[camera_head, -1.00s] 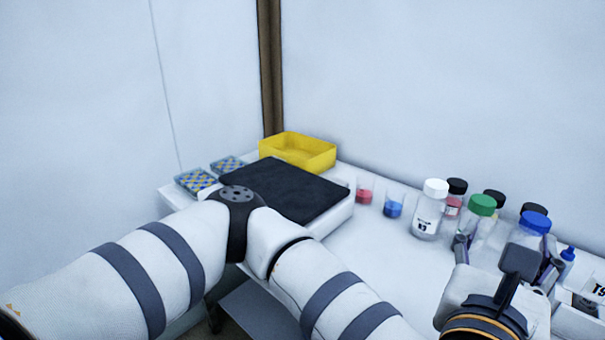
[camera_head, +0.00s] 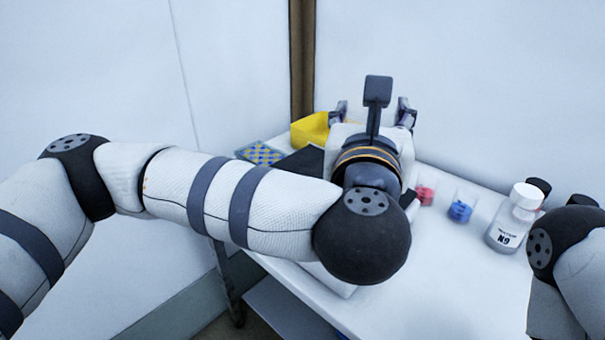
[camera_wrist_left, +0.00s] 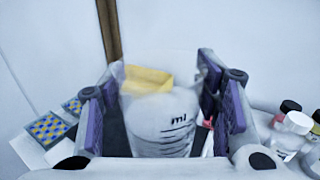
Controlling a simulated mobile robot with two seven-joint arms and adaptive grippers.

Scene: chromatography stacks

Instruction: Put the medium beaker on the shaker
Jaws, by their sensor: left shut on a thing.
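My left gripper (camera_head: 372,112) is over the back of the table, around the shaker's right part. In the left wrist view its purple-padded fingers (camera_wrist_left: 160,105) are shut on a clear beaker with "ml" markings (camera_wrist_left: 172,125), which looks upright. The beaker is hidden behind the gripper in the head view. The shaker's black top (camera_head: 302,162) is mostly hidden by my left arm; a dark strip of it shows beside the beaker in the wrist view (camera_wrist_left: 116,138). I cannot tell whether the beaker touches it. My right gripper is out of view.
A yellow tray (camera_head: 310,129) stands behind the shaker, with a blue-yellow patterned rack (camera_head: 260,153) left of it. Beakers with red (camera_head: 425,195) and blue (camera_head: 461,210) contents and a white-capped bottle (camera_head: 514,220) stand to the right.

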